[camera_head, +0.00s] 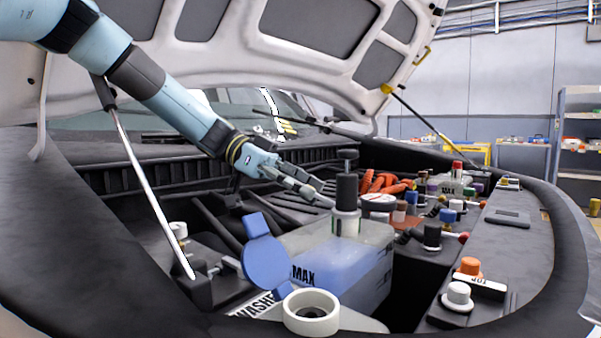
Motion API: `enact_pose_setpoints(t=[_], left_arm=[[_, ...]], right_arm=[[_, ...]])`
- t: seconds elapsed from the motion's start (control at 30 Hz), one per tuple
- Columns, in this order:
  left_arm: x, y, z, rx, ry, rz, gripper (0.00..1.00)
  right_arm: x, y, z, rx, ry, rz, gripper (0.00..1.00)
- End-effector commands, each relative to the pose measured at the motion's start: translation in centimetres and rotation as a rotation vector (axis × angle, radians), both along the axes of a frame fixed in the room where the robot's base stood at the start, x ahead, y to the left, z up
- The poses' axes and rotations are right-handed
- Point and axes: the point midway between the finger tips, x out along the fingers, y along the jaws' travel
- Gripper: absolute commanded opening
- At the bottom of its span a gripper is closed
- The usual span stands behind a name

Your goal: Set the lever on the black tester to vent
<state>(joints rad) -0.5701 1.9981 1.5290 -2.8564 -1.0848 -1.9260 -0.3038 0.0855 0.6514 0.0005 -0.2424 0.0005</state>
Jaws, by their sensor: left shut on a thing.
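The black tester (347,190) stands upright on the pale neck of a translucent tank, with a dark round knob above its body. My left gripper (318,197) comes in from the upper left. Its fingers reach the left side of the tester, low on its body, and are shut on the tester's lever. The lever is small and mostly hidden by the fingers, so its setting cannot be read. My right gripper is out of view.
The washer tank's neck (311,312) is in front, with its blue cap (265,254) swung open. Several small capped parts crowd the right of the engine bay, near orange hoses (383,184). The raised hood (220,60) and a prop rod (145,185) are near my left arm.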

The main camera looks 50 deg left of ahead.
Motion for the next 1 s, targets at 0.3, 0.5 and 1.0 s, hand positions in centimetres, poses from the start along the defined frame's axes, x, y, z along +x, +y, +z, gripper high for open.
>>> enact_pose_setpoints(t=[0.3,0.5,1.0], left_arm=[[0.5,-0.7,1.9,0.183,0.182,-0.005,0.00],[0.8,-1.0,2.0,0.255,0.258,-0.004,0.00],[1.1,-1.2,1.8,0.308,0.316,-0.002,0.00]], right_arm=[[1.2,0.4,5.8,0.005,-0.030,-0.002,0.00],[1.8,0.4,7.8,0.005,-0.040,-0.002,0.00],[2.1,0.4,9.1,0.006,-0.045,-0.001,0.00]])
